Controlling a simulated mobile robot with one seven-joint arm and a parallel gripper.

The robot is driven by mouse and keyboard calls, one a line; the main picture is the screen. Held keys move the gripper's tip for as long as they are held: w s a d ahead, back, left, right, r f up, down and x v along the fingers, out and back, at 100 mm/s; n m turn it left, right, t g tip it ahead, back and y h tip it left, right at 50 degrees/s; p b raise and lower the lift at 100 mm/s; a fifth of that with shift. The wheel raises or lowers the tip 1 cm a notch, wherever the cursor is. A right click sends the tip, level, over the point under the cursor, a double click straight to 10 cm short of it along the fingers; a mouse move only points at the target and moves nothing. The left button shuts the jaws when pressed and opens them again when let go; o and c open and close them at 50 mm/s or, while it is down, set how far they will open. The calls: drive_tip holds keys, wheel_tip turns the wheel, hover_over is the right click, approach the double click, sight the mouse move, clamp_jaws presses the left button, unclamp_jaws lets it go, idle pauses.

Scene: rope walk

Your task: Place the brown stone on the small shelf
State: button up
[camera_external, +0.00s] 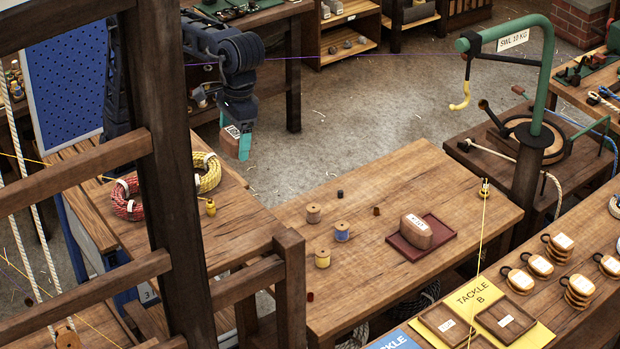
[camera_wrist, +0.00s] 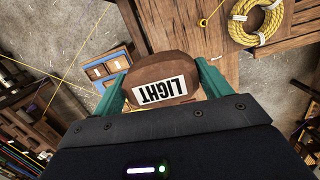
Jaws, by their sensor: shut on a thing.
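My gripper (camera_external: 238,146) hangs in the air beyond the table, over the floor at upper left. Its teal fingers are shut on a brown stone (camera_wrist: 158,68) with a white label reading LIGHT. The stone (camera_external: 229,149) is partly hidden by the fingers in the external view. Another brown stone (camera_external: 416,232) with a white label lies on a dark red tray (camera_external: 400,253) on the table. A low wooden shelf unit (camera_external: 345,58) at the back holds several grey stones; I cannot tell whether it is the small shelf.
The wooden table (camera_external: 365,185) carries several thread spools (camera_external: 342,231). Red (camera_external: 127,200) and yellow (camera_external: 207,172) rope coils lie on the left bench. A green crane (camera_external: 535,90) stands at right. A dark timber frame (camera_external: 165,150) crosses the foreground. The floor between has free room.

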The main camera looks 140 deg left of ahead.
drive_tip(key=s+d+f, duration=0.1)
drive_tip(key=s+d, duration=0.3)
drive_tip(key=d, duration=0.3)
drive_tip(key=s+d, duration=0.4)
drive_tip(key=d, duration=0.4)
drive_tip(key=f, duration=2.5)
drive_tip(key=shift+s+d+f, duration=0.15)
drive_tip(key=shift+s+f, duration=0.05)
drive_tip(key=shift+s, duration=0.1)
drive_tip(key=shift+f, duration=0.1)
drive_tip(key=o, duration=1.2)
